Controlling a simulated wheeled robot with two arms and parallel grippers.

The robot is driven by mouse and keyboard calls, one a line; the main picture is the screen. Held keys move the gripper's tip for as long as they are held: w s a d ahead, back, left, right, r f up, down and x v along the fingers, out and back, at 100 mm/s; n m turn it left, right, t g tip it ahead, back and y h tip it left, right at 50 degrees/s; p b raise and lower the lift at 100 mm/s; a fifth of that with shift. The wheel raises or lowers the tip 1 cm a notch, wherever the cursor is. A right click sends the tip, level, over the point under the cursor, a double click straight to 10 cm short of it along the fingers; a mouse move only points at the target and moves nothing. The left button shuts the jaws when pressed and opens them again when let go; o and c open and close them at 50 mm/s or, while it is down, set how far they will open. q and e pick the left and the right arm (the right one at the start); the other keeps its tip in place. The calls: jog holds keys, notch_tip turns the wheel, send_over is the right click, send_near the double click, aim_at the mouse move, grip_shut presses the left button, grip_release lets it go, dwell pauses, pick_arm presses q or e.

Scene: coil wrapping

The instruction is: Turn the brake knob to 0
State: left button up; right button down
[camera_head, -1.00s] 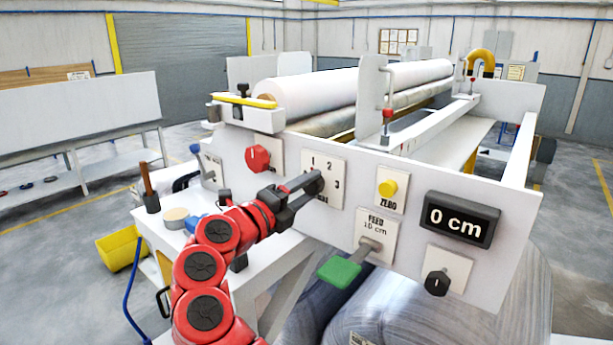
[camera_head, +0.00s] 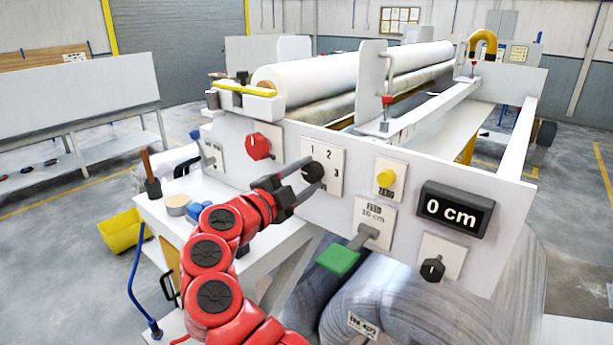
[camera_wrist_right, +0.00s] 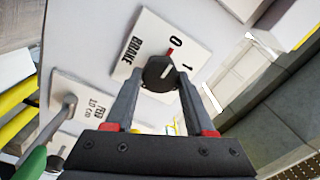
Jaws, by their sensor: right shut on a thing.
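The brake knob (camera_wrist_right: 159,73) is a black round knob on a white plate (camera_wrist_right: 145,20) marked BRAKE, 0 and 1 in the right wrist view. In the head view the knob (camera_head: 312,172) shows on the front panel, left of the feed lever. My right gripper (camera_head: 304,183) reaches it from the lower left. In the wrist view its two grey fingers (camera_wrist_right: 158,88) are shut on the knob's sides. My left gripper is out of view.
The green-handled feed lever (camera_head: 338,259) sticks out right of the brake plate. A red knob (camera_head: 258,147), a yellow ZERO button (camera_head: 386,178), a 0 cm display (camera_head: 455,211) and another black knob (camera_head: 432,270) share the panel. A side table (camera_head: 185,190) stands left.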

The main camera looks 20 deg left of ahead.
dwell(0.3)
jog(key=shift+c, duration=1.3)
grip_release()
jog(key=shift+s+a+f+b, duration=0.15)
jog(key=shift+s+b, duration=0.2)
jog(key=shift+s, duration=0.05)
jog(key=b+v, duration=0.6)
jog(key=v, duration=1)
jog(key=shift+s+b, duration=0.3)
jog(key=shift+a, duration=0.1)
